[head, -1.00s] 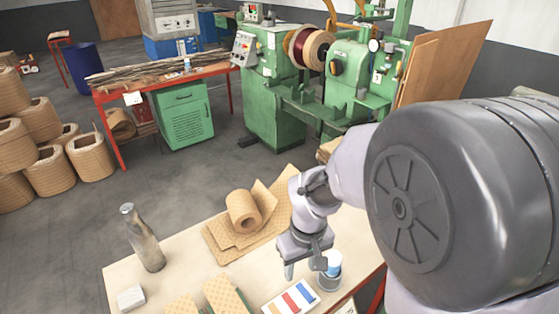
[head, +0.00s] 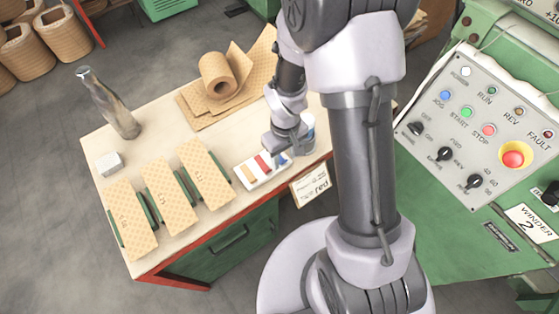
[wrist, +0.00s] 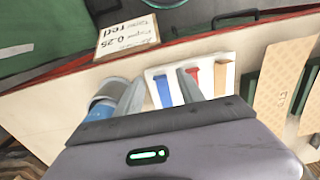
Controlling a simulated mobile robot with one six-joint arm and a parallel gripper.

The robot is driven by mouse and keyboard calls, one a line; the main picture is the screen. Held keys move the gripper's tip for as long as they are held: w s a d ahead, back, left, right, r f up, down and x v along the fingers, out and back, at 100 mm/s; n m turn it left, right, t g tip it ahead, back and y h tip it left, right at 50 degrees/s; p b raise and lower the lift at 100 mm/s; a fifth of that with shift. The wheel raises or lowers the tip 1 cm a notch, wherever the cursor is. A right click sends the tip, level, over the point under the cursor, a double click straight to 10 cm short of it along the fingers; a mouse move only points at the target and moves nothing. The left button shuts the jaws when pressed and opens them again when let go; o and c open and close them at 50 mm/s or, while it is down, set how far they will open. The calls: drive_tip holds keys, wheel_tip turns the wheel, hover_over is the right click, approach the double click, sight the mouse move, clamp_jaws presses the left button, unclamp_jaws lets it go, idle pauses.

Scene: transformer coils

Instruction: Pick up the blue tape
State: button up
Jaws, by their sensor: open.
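The blue tape (wrist: 163,91) is a short blue strip on a white tray (wrist: 150,76), beside a red strip (wrist: 193,76) and a tan strip (wrist: 220,76). My gripper (wrist: 160,88) is open. In the wrist view its two fingers lie on either side of the blue tape, one towards the can and one towards the red strip. Whether they touch the tray is unclear. In the head view my gripper (head: 283,150) is over the right end of the tray (head: 250,183) and largely hides the blue tape.
A can (head: 308,124) with blue on it stands close to the right of my gripper. Tan boards (head: 206,163) on green pieces, a paper roll (head: 217,75), a bottle (head: 112,108) and a white block (head: 109,164) share the bench.

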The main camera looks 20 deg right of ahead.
drive_tip(key=shift+w+f, duration=0.1)
drive_tip(key=shift+f, duration=0.75)
drive_tip(key=shift+r, duration=0.1)
drive_tip(key=shift+c, duration=0.4)
clamp_jaws()
